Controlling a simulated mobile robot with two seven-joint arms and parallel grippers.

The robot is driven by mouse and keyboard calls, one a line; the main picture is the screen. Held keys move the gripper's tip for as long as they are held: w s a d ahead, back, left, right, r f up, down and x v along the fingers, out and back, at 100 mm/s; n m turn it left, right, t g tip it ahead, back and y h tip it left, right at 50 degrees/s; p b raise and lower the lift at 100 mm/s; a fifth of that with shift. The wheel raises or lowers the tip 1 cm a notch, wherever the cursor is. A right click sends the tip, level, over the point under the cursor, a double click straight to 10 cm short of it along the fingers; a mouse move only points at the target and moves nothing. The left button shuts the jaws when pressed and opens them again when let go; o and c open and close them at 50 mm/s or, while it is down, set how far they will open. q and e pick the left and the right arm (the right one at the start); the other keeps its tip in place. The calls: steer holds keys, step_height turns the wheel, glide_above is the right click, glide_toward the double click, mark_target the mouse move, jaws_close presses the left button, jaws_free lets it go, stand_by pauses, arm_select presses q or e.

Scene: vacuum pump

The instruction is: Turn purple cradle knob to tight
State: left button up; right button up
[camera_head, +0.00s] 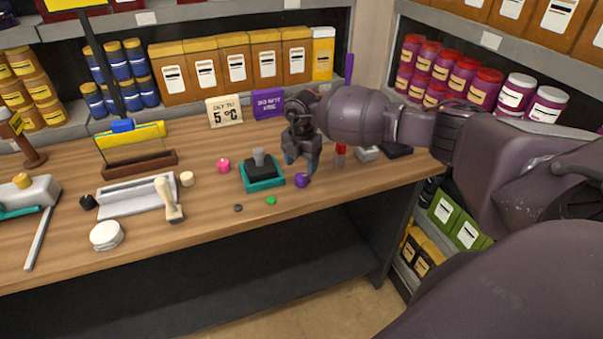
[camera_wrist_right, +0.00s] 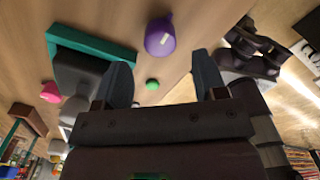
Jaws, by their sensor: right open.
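The purple knob (camera_head: 302,181) sits on the wooden bench, just right of the teal cradle (camera_head: 277,181). The cradle holds a dark block with a grey top (camera_head: 260,158). My right gripper (camera_head: 302,163) points down just above and behind the knob, open and empty. In the right wrist view, the purple knob (camera_wrist_right: 160,38) lies beyond the open fingertips (camera_wrist_right: 163,72), with a visible gap, and tapers to a point. The teal cradle (camera_wrist_right: 100,45) is to its left there. No tight or loose marking on the knob is readable. My left gripper is out of view.
A green button (camera_head: 271,201) and a dark button lie in front of the cradle. A pink knob (camera_head: 223,166) stands to its left. A red-topped item (camera_head: 340,152) and a grey block (camera_head: 367,153) stand right of the gripper. Signs (camera_head: 224,112) stand behind. The bench's front edge is close.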

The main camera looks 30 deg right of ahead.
mark_target(301, 176)
steer(key=shift+r, duration=2.75)
